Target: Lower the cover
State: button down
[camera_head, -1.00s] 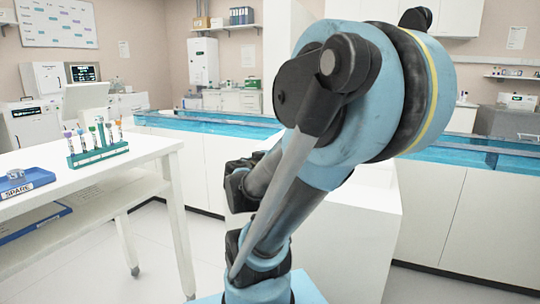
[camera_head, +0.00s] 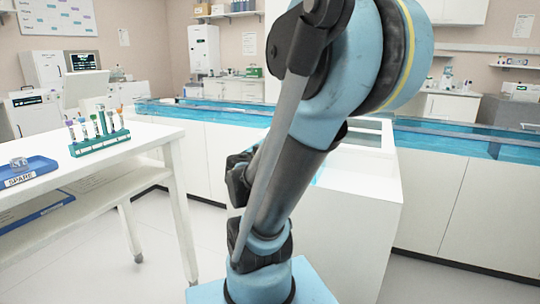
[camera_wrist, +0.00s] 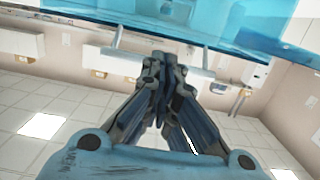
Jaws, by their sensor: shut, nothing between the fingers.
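A clear blue panel, apparently the cover (camera_wrist: 215,18), spans the top of the wrist view. A pale bar like a handle (camera_wrist: 135,43) runs along its near edge. My gripper (camera_wrist: 158,65) is shut and empty, with its fingertips at this bar in the picture; I cannot tell whether they touch it. In the head view my arm hides the gripper and most of the cover. A white cabinet (camera_head: 360,215) stands behind my arm, with a pale framed opening on its top.
A white table (camera_head: 140,140) at left holds a green rack of tubes (camera_head: 98,143) and a blue tray marked SPARE (camera_head: 30,173). A long blue-topped track (camera_head: 460,140) runs behind on white cabinets. Pale floor is clear between table and cabinet.

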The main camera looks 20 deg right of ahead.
jog(key=shift+s+a, duration=0.1)
jog(key=shift+a, duration=0.05)
jog(key=v, duration=1.1)
jog(key=shift+a, duration=0.2)
dwell(1.1)
jog(key=shift+f, duration=0.15)
